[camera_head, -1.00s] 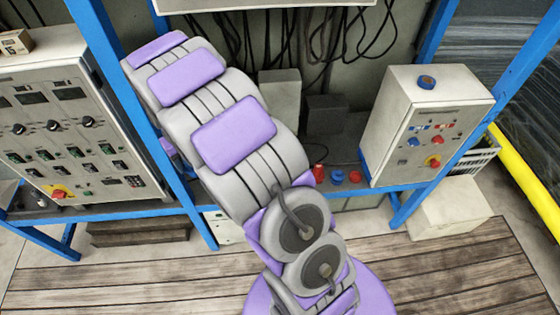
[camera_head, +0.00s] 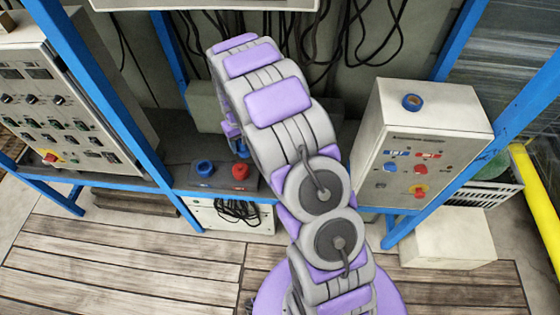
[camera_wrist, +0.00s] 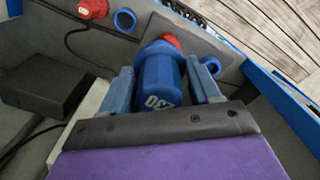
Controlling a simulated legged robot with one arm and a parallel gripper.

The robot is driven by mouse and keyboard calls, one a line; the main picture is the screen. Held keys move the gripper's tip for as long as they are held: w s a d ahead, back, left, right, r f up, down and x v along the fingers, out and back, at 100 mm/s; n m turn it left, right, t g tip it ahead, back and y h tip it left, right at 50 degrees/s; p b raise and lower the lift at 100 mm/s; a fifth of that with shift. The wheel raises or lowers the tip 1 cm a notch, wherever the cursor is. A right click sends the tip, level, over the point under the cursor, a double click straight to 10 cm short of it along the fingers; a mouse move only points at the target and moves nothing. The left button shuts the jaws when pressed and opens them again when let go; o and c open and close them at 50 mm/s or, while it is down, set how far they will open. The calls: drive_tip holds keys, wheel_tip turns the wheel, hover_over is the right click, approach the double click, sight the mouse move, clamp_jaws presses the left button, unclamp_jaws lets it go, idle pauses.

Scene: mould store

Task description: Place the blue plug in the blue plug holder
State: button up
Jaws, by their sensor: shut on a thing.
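My gripper (camera_wrist: 158,70) is shut on the blue plug (camera_wrist: 160,84), which has white markings and sits between two blue-grey fingers. In the wrist view a blue ring-shaped holder (camera_wrist: 212,66) shows just right of the right finger, on a grey plate. A red holder (camera_wrist: 172,41) shows just beyond the plug's collar. In the head view the blue holder (camera_head: 203,168) and the red holder (camera_head: 240,171) stand side by side on the shelf. The held plug appears above and behind them, mostly hidden by my arm. The plug looks apart from the blue holder.
Another blue ring (camera_wrist: 125,20) and a red plug (camera_wrist: 92,8) lie farther along the shelf. A dark box (camera_wrist: 42,78) stands there too. Control cabinets (camera_head: 420,150) (camera_head: 60,110) and blue posts (camera_head: 95,95) flank the shelf opening. Black cables hang behind.

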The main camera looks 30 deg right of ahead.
drive_tip(key=shift+n, duration=0.5)
drive_tip(key=d+f, duration=0.3)
drive_tip(key=f, duration=0.5)
drive_tip(key=d+f, duration=0.4)
drive_tip(key=f, duration=0.4)
drive_tip(key=d+f, duration=0.4)
drive_tip(key=f, duration=0.4)
drive_tip(key=shift+s+d+f, duration=0.15)
drive_tip(key=shift+s+d, duration=0.05)
drive_tip(key=shift+s, duration=0.1)
drive_tip(key=shift+a+f, duration=0.3)
drive_tip(key=shift+a, duration=0.5)
drive_tip(key=shift+d, duration=0.65)
drive_tip(key=shift+a, duration=0.1)
